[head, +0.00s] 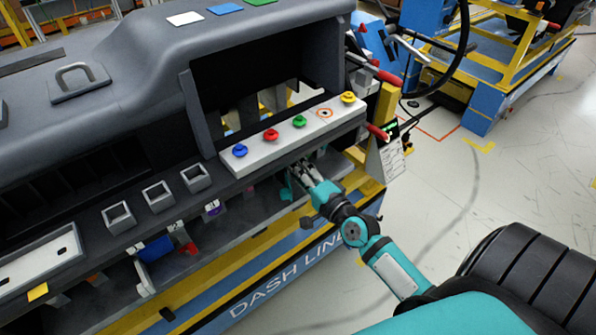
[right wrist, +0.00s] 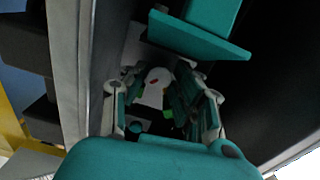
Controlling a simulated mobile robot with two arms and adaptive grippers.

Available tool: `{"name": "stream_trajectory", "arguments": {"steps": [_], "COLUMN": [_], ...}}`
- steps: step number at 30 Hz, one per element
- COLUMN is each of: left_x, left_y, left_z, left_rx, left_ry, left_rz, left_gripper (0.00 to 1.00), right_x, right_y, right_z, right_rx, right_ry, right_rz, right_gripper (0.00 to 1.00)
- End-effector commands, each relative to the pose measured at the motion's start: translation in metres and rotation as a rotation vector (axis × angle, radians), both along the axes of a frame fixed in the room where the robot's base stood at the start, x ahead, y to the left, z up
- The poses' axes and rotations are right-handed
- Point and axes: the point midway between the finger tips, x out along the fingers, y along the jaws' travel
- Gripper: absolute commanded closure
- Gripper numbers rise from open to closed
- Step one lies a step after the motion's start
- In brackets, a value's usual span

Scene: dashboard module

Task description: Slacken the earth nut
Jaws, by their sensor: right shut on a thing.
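My right gripper (head: 303,172) reaches in under the light grey button strip, at the lower front of the dashboard module. Its two fingers (right wrist: 160,112) show in the right wrist view, on either side of a small dark gap. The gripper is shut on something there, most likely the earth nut. The nut's outline is too dark and too covered by the fingers to make out. My left gripper is in neither view.
The button strip (head: 240,168) with blue, red, green and yellow knobs overhangs the gripper. Square sockets (head: 158,196) line the ledge to the left. Red-handled tools (head: 388,77) hang at the right end. Floor to the right is open.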

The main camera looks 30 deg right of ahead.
Motion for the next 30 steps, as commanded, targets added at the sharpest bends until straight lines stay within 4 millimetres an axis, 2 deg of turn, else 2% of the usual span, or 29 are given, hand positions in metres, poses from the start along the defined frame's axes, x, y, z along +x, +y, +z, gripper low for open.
{"name": "stream_trajectory", "arguments": {"steps": [12, 30], "left_x": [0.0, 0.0], "left_y": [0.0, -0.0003], "left_z": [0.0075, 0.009], "left_rx": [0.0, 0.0], "left_ry": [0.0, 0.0], "left_rz": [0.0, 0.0], "left_gripper": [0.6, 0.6], "right_x": [-0.0003, -0.0004], "right_y": [0.0003, 0.0003], "right_z": [-0.0007, -0.0017], "right_rx": [-0.269, -0.344], "right_ry": [-0.019, -0.024], "right_rz": [0.002, 0.0], "right_gripper": [1.0, 1.0]}}
